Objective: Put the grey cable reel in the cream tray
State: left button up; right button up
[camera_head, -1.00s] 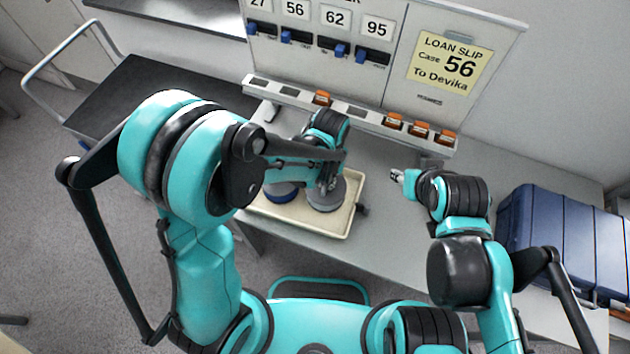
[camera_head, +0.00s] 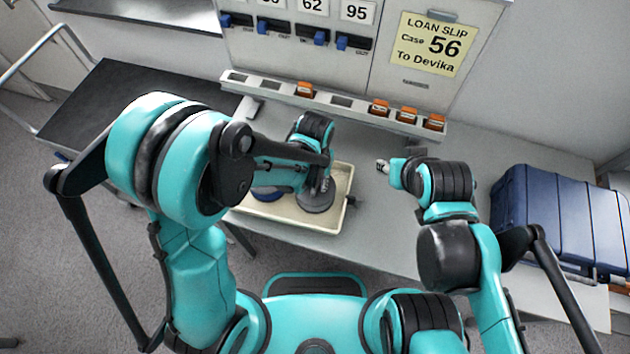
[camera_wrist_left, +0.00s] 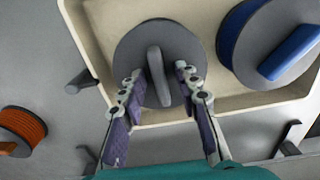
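The grey cable reel (camera_head: 316,200) lies at the right end of the cream tray (camera_head: 290,222), by its wall. In the left wrist view the reel (camera_wrist_left: 128,52) shows its raised grip bar. My left gripper (camera_wrist_left: 159,72) is open, with one finger on each side of that bar and a gap visible on both sides. In the head view my left gripper (camera_head: 325,180) is over the reel and partly covers it. My right gripper (camera_head: 382,166) hangs empty above the table right of the tray; its fingers are too small to judge.
A blue reel (camera_wrist_left: 235,35) lies in the tray beside the grey one. An orange reel (camera_wrist_left: 22,128) lies outside the tray. A ledge (camera_head: 340,113) with orange pieces runs along the back. A blue case (camera_head: 560,215) stands at the right.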

pick_arm(q)
jog(key=shift+r, duration=0.1)
jog(key=shift+r+p, duration=0.35)
jog(key=shift+r, duration=0.05)
notch_tip(320, 180, up, 11)
jog(key=p, duration=0.3)
jog(key=s+a+r+n+t, duration=0.1)
jog(key=a+r+t, duration=0.1)
jog(key=a, duration=0.4)
jog(key=s+a+r+n+t, duration=0.1)
jog(key=s+a+r+t, duration=0.1)
jog(key=a+r, duration=0.3)
jog(key=s+a+r+n+t, duration=0.1)
jog(key=s+a+r+t, duration=0.1)
jog(key=a, duration=0.5)
jog(key=shift+r+t, duration=0.6)
jog(key=shift+r, duration=0.05)
